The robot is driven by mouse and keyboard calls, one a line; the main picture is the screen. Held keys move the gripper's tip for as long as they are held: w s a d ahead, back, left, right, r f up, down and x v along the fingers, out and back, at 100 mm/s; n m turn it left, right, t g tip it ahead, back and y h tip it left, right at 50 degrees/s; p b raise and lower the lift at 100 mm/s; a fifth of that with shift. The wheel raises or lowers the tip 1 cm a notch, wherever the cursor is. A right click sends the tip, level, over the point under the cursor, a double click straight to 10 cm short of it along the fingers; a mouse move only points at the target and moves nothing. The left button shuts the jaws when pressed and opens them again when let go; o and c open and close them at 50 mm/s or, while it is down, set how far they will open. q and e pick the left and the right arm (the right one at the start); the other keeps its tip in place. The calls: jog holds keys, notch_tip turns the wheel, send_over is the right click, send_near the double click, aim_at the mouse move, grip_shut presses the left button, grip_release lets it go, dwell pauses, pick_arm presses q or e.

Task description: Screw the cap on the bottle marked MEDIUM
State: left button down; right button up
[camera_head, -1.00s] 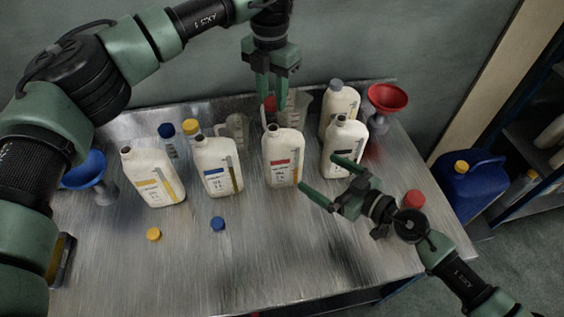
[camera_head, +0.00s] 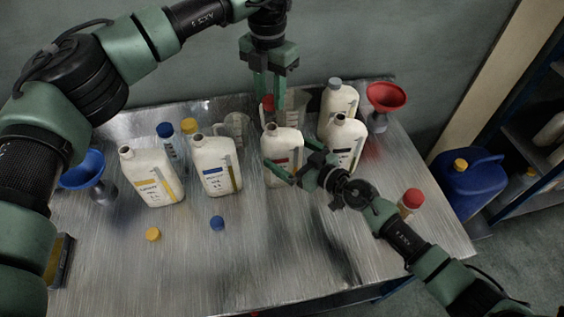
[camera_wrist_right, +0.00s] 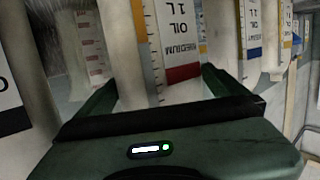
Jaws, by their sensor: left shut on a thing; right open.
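The white bottle (camera_head: 276,145) with a red label stands upright at the table's middle, its neck uncapped. Its MEDIUM label (camera_wrist_right: 182,45) is readable in the right wrist view. My left gripper (camera_head: 268,99) is shut on a red cap (camera_head: 267,103), held above and apart from this bottle's neck. My right gripper (camera_head: 290,157) is open at the bottle's front, with one finger on each side of it. In the right wrist view its fingers (camera_wrist_right: 160,85) flank the bottle's lower part; I cannot tell whether they touch.
Yellow-label (camera_head: 152,180), blue-label (camera_head: 216,168) and black-label (camera_head: 344,145) bottles stand nearby. A yellow cap (camera_head: 153,234) and blue cap (camera_head: 217,222) lie in front. A red-capped container (camera_head: 411,202) stands right of my right arm. Red (camera_head: 387,96) and blue (camera_head: 82,170) funnels stand at the sides.

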grip_shut()
pick_arm(q)
jog(key=shift+g, duration=0.3)
jog(key=shift+w+a+f, duration=0.35)
jog(key=shift+w+f, duration=0.15)
jog(key=shift+f, duration=0.3)
jog(key=shift+w+a+f, duration=0.3)
jog(key=shift+w+f, duration=0.25)
jog(key=shift+f, duration=0.3)
jog(key=shift+w+a+f, duration=0.35)
jog(key=shift+w+f, duration=0.15)
jog(key=shift+f, duration=0.3)
jog(key=shift+f, duration=0.9)
pick_arm(e)
jog(key=shift+f, duration=0.1)
pick_arm(q)
jog(key=shift+s+f, duration=0.1)
jog(key=shift+f, duration=0.45)
